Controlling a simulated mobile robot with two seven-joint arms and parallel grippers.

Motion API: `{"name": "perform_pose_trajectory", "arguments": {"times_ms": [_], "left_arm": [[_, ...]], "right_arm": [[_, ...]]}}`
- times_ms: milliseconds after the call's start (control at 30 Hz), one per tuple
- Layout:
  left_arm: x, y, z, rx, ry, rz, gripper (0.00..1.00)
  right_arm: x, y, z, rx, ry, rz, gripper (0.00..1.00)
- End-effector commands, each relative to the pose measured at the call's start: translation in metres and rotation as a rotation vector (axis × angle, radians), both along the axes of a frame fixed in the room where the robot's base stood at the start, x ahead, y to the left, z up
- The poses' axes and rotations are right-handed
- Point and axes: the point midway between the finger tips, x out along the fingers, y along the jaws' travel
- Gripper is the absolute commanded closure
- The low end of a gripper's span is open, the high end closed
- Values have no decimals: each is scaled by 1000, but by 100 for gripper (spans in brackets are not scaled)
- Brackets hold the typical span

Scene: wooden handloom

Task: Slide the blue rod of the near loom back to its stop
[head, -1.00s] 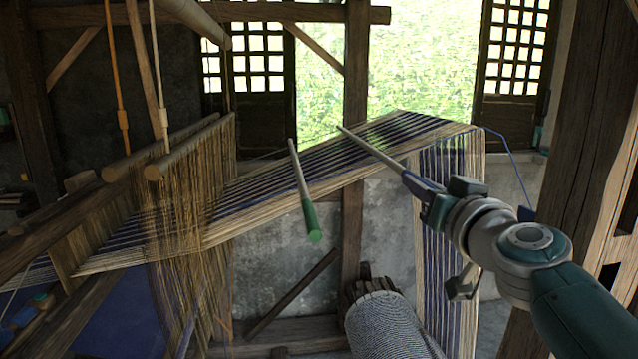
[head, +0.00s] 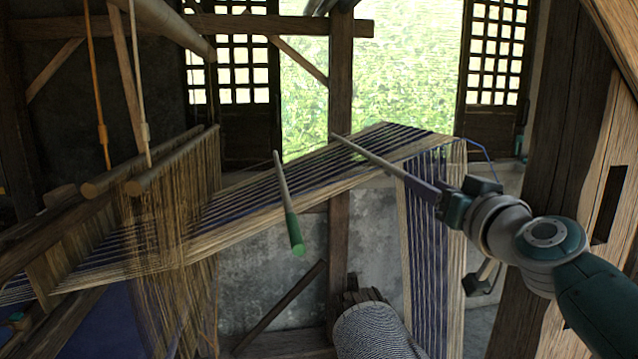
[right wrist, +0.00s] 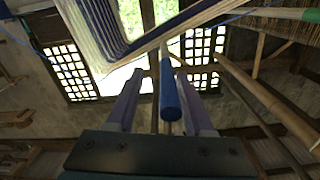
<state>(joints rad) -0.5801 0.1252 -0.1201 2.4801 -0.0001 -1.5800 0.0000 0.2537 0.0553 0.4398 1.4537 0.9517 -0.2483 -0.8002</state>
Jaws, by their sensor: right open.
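The blue rod (head: 366,154) is a pale thin shaft that sticks out over the striped warp (head: 310,172) of the loom. Its blue end (right wrist: 170,95) shows in the right wrist view between the two purple fingers of my right gripper (right wrist: 158,76). The fingers stand apart, one on each side of it; I cannot tell whether either touches it. In the head view my right gripper (head: 412,184) reaches in from the right along the rod, and the fingers hide the rod's blue end. The stop cannot be made out. My left gripper is not in view.
A second rod with a green end (head: 294,232) sticks out left of the blue one. A wound roller (head: 373,330) lies below. A thick wooden post (head: 555,140) stands close to my right arm. Loom bars (head: 175,160) and hanging threads (head: 170,230) fill the left.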

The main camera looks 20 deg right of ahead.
Motion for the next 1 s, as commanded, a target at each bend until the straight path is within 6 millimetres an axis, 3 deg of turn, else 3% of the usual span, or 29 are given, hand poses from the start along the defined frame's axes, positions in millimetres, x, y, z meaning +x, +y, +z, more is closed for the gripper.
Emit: {"name": "perform_pose_trajectory", "arguments": {"times_ms": [367,633,1000], "left_arm": [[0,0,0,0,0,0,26],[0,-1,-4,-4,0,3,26],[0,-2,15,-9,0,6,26]], "right_arm": [[2,10,-4,5,-1,2,48],[13,54,-18,10,1,4,48],[-65,69,-16,-2,6,3,48]]}}
